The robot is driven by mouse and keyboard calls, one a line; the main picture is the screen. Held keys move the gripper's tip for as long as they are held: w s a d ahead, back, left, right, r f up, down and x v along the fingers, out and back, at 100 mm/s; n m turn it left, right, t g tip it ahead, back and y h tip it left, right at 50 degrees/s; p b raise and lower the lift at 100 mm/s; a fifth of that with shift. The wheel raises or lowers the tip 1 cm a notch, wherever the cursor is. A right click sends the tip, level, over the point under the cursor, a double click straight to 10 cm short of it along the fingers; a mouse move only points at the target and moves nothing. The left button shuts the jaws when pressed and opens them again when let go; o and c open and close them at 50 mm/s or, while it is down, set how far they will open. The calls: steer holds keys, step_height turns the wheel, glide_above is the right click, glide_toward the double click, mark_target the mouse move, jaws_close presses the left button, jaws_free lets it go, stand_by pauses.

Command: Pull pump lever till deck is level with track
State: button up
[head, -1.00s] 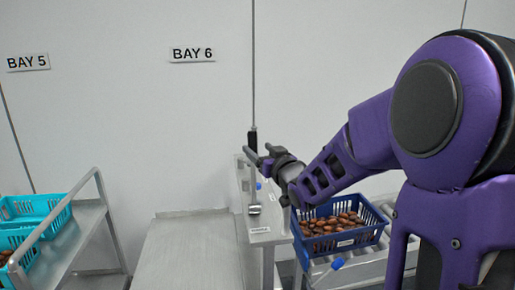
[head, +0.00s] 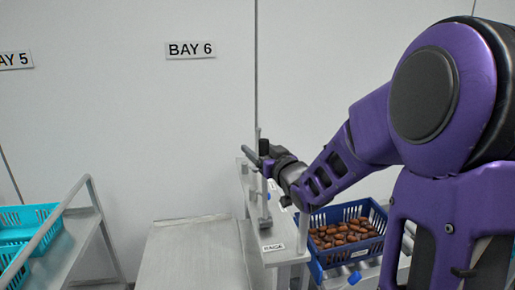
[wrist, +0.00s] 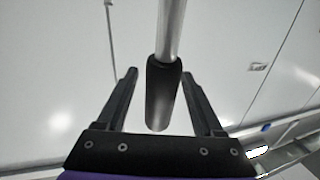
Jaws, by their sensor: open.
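The pump lever shows in the wrist view as a metal rod with a black grip (wrist: 161,95). The grip lies between the two fingers of my gripper (wrist: 159,76), with a gap on both sides. My gripper is open and not closed on it. In the head view my gripper (head: 259,157) is beside the lever's black grip (head: 264,147), partly hiding the lever. The deck (head: 190,262) is a flat grey metal platform at lower centre. The roller track (head: 365,278) is at lower right, partly hidden by my arm; I cannot tell how the heights compare.
A blue crate of dates (head: 318,260) sits on the track. A post frame with a small label (head: 272,247) stands between deck and track. A railed trolley (head: 75,250) with turquoise crates (head: 25,222) is at left. A wall with a BAY 6 sign (head: 191,50) is behind.

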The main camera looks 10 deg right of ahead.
stand_by(0.3)
jaws_close()
stand_by(0.3)
